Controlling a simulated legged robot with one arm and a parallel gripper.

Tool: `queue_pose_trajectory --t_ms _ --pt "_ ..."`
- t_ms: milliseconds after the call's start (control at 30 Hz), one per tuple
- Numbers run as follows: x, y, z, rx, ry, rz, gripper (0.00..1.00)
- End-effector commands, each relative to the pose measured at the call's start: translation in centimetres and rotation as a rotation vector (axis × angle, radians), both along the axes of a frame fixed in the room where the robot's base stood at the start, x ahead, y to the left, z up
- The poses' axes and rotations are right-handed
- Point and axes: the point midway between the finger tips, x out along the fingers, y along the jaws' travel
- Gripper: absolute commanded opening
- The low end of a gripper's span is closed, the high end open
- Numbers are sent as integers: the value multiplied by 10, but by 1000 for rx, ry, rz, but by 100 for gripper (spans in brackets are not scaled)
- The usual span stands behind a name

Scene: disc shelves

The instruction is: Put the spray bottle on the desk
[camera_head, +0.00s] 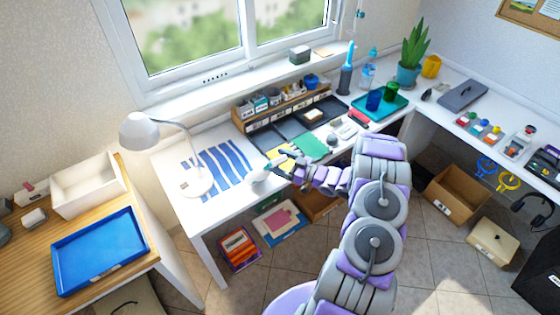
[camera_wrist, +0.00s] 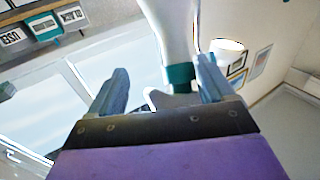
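The spray bottle shows in the wrist view as a white body (camera_wrist: 172,30) with a teal collar (camera_wrist: 180,73) and a white head piece below it. It lies between the fingers of my gripper (camera_wrist: 164,66). The left finger stands clear of it; the right finger is close beside the collar, and I cannot tell if they touch. In the head view my gripper (camera_head: 277,163) is over the front part of the white desk (camera_head: 220,207). A small white shape (camera_head: 259,175), probably the bottle, is at its left; whether it touches the desk is unclear.
A lamp (camera_head: 196,182) and a blue-striped cloth (camera_head: 222,168) are left of my gripper. Papers, dark trays and an organizer (camera_head: 280,107) stand behind it. A wooden table with a blue tray (camera_head: 98,250) is at left.

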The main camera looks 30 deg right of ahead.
Motion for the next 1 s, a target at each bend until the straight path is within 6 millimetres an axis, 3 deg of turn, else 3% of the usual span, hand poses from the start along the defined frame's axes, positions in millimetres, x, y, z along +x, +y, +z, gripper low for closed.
queue_pose_trajectory --t_ms 167,533,1000 --pt "0 0 0 0 -1 0 99" --pt "-7 -6 0 1 -1 -4 100" --pt "-86 -52 -4 0 1 -6 100"
